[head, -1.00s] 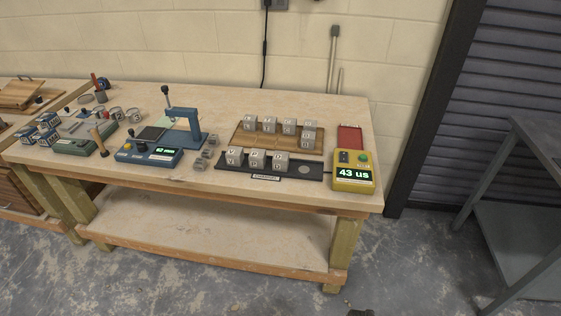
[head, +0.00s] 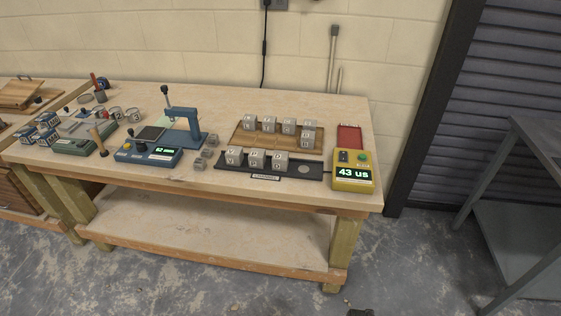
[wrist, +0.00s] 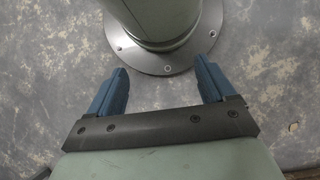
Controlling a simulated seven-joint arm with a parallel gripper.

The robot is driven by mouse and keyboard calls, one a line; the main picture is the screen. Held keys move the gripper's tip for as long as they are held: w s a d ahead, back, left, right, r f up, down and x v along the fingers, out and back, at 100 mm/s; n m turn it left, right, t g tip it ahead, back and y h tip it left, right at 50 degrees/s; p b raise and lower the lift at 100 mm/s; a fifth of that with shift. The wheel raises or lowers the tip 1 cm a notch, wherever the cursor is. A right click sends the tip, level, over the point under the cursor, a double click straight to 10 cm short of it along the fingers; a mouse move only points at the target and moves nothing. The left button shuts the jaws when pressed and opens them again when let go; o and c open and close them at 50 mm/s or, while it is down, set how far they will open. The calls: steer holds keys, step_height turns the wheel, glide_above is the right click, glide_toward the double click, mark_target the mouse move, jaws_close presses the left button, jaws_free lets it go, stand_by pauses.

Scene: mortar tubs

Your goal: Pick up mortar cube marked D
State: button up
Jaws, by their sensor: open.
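Several grey mortar cubes with small top marks stand on the bench in two groups. One group, including a cube at the back left (head: 250,123), sits on a wooden tray (head: 262,143). The letters are too small to read surely, so I cannot tell which cube is D. My gripper (wrist: 162,66) shows in the wrist view with its blue fingers wide apart and nothing between them.
A yellow meter (head: 353,172) reading 43 us stands right of the strip, before a red tray (head: 350,138). A blue press (head: 185,127) and small grey pieces (head: 201,163) stand to the left. The bench front edge (head: 200,188) is clear.

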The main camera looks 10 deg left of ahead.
steer(key=w+d+r+t, duration=0.25)
steer(key=w+r, duration=0.35)
steer(key=w, duration=0.5)
steer(key=w+d+r+m+t, duration=0.1)
steer(key=w+d+r, duration=0.35)
steer(key=w, duration=0.75)
steer(key=w+d+r+t, duration=0.1)
steer(key=w+r+t, duration=0.1)
steer(key=w+r, duration=0.75)
steer(key=w+d+r+n+t, duration=0.1)
steer(key=w+r+t, duration=0.1)
steer(key=w+r, duration=0.65)
steer(key=w+d+r+n+t, duration=0.15)
steer(key=w+r, duration=0.25)
steer(key=r, duration=1)
steer(key=w+d+r+t, duration=0.1)
steer(key=w+r, duration=0.6)
steer(key=r, duration=0.4)
step_height(320, 180, up, 6)
steer(key=n+g+y, duration=0.3)
steer(key=n+y, duration=0.2)
steer(key=n, duration=1.2)
glide_above(281, 155)
steer(key=d, duration=0.5)
steer(key=shift+m+h, duration=0.25)
steer(key=shift+h, duration=0.05)
steer(key=x, duration=1.3)
steer(key=shift+s+a+f, duration=0.1)
steer(key=shift+a+f, duration=0.05)
steer(key=shift+f, duration=0.1)
